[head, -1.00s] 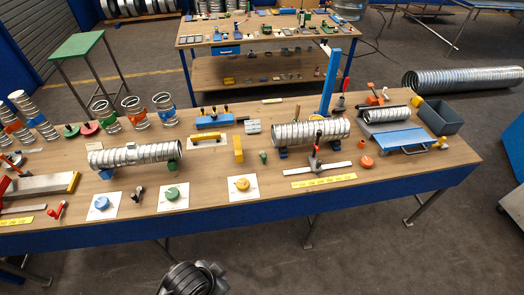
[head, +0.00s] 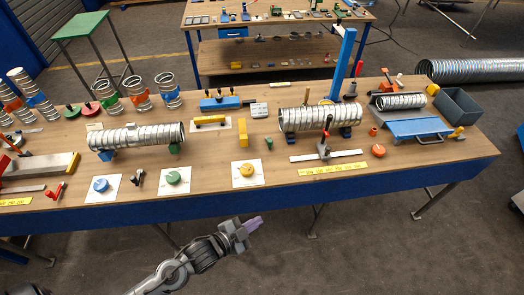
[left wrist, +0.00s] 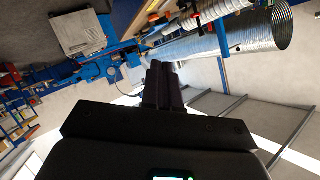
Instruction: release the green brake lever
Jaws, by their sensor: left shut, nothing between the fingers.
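I cannot pick out a green brake lever for certain. A small green upright piece (head: 268,144) stands mid-table, right of a yellow block; it is too small to identify. A round green disc (head: 172,177) lies on a white card near the front edge. My left gripper (head: 254,223) is in front of the table's front edge, below the yellow disc (head: 247,170), apart from everything. Its purple-grey fingers are shut and empty. In the left wrist view the dark fingers (left wrist: 162,84) are together, with nothing between them. My right gripper is not in view.
Two ridged metal ducts (head: 140,137) (head: 320,117) lie on supports on the wooden workbench (head: 215,155). A clamp (head: 323,149) and white bar stand before the right one. A blue tool (head: 415,128) and grey bin (head: 458,105) are at right. Floor before the bench is clear.

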